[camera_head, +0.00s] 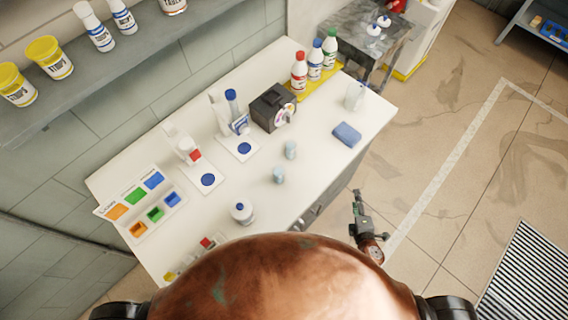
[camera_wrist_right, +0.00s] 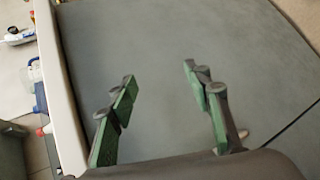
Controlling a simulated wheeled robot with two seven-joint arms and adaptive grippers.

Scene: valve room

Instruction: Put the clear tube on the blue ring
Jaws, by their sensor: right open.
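Two small pale, see-through cylinders stand upright on the white table: one clear tube (camera_head: 290,150) farther back and another clear tube (camera_head: 279,175) nearer me. I cannot tell which is meant. Two white cards each carry a round blue mark: one blue ring (camera_head: 208,180) at the left and another blue ring (camera_head: 244,148) farther back. Nothing stands on either mark. My right gripper (camera_head: 357,196) is off the table's front edge, to the right of both tubes. In the right wrist view its green-padded fingers (camera_wrist_right: 158,84) are apart and empty. My left gripper is not in view.
The white table (camera_head: 325,170) also holds a dark box (camera_head: 271,107), a blue cloth (camera_head: 347,134), a clear bottle (camera_head: 355,95), several capped bottles on a yellow tray, colored bins (camera_head: 155,213) and a white jar (camera_head: 241,212). Bare tabletop lies around the tubes.

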